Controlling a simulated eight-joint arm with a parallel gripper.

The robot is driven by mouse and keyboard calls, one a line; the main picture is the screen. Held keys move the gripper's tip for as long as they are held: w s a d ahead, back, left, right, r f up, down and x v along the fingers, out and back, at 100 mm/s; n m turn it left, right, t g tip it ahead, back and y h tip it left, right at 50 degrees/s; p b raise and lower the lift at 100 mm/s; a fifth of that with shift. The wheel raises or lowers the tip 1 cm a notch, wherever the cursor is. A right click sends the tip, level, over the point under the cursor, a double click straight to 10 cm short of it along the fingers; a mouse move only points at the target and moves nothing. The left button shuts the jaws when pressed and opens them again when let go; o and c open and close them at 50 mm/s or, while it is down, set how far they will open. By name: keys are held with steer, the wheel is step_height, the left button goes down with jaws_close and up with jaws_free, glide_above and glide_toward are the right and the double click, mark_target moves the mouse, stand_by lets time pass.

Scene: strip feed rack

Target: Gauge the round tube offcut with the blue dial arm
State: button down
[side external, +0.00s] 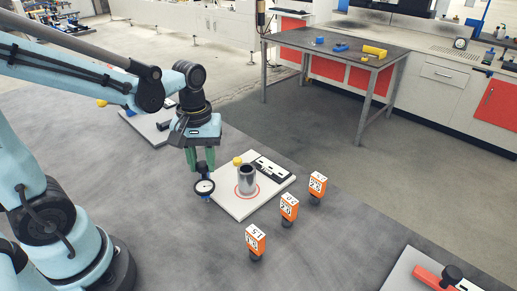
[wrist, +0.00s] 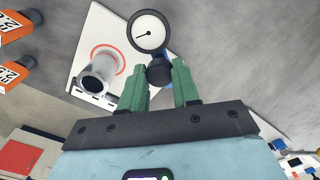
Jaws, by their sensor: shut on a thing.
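A grey metal round tube offcut (side external: 246,180) stands upright inside a red ring on a white board (side external: 243,211). It also shows in the wrist view (wrist: 99,74), with its open end visible. The dial gauge (side external: 204,186) has a white face and black rim, with a bit of blue (side external: 207,198) below it. In the wrist view the dial (wrist: 148,33) sits just beyond my green fingertips (wrist: 160,80). My gripper (side external: 201,163) is shut on the dial arm's black knob (wrist: 159,74), left of the tube. The dial and tube appear apart; most of the blue arm is hidden.
Orange number blocks on black feet (side external: 255,240) (side external: 289,207) (side external: 317,184) stand along the board's front right. A yellow knob (side external: 237,161) is behind the tube. Another white board (side external: 148,124) lies behind my gripper, and one with a red lever (side external: 434,280) is at lower right.

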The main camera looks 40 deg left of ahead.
steer(key=n, duration=0.1)
steer(key=w+n, duration=0.1)
steer(key=shift+d+n, duration=0.25)
steer(key=shift+n, duration=0.15)
steer(key=shift+w+a+n, duration=0.1)
steer(key=shift+w+n, duration=0.45)
steer(key=shift+n, duration=1.2)
steer(key=shift+w+n, duration=0.5)
steer(key=shift+n, duration=1.2)
steer(key=shift+w+a+n, duration=0.1)
steer(key=shift+w+n, duration=0.45)
steer(key=shift+n, duration=1.2)
steer(key=c, duration=0.8)
jaws_free()
step_height(320, 180, up, 12)
